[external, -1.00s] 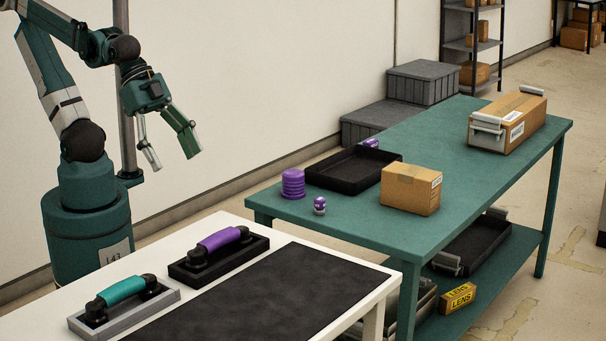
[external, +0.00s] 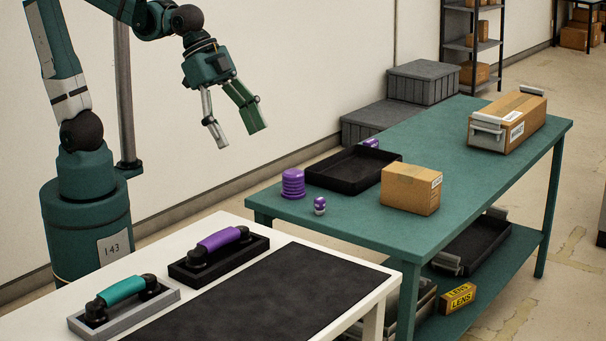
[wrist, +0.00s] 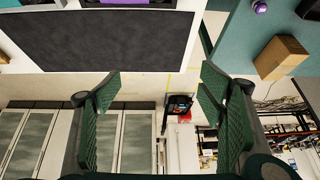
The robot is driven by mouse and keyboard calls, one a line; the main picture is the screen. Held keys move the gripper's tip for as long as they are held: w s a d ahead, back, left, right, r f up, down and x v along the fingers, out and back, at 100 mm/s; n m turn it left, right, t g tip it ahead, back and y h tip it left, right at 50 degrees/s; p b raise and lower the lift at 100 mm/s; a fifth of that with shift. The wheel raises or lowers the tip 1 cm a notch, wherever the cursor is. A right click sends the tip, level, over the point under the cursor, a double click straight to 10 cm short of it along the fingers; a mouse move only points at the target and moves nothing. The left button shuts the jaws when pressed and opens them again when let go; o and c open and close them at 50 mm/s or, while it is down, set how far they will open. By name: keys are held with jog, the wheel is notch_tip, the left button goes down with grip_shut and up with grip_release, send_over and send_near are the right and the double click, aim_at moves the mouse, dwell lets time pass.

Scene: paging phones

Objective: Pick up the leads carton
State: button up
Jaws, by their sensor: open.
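No carton shows a readable "leads" label. A plain brown carton (external: 410,189) with a small white label sits on the green table, and a brown carton also shows at the right of the wrist view (wrist: 282,57). A longer brown carton (external: 524,117) with white labels and grey handled fittings at its ends sits at the table's far end. A yellow box marked LENS (external: 458,297) lies on the lower shelf. My gripper (external: 238,137) is open and empty in the air, left of the green table; its spread fingers show in the wrist view (wrist: 160,88).
A black tray (external: 328,186), a purple ridged cylinder (external: 293,183) and a small purple-and-white item (external: 319,205) are on the green table (external: 470,185). The white table (external: 60,300) holds a purple handset (external: 219,240), a teal handset (external: 122,291) and a black mat (external: 270,300).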

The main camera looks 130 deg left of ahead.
jog(key=w+a+p, duration=0.2)
jog(key=w+a, duration=0.7)
jog(key=a, duration=0.2)
jog(key=g+p, duration=0.1)
jog(key=p, duration=0.5)
send_over(410, 170)
jog(key=s, duration=0.2)
jog(key=f, duration=1.6)
jog(key=shift+d+f, duration=0.1)
jog(key=shift+d, duration=0.15)
jog(key=shift+a+f, duration=0.25)
jog(key=shift+a, duration=0.05)
jog(key=shift+w+f+g, duration=0.15)
jog(key=shift+w+f, duration=0.1)
jog(key=shift+f, duration=0.35)
jog(key=shift+w+f+g, duration=0.15)
jog(key=shift+w+f, duration=0.1)
jog(key=shift+f, duration=0.35)
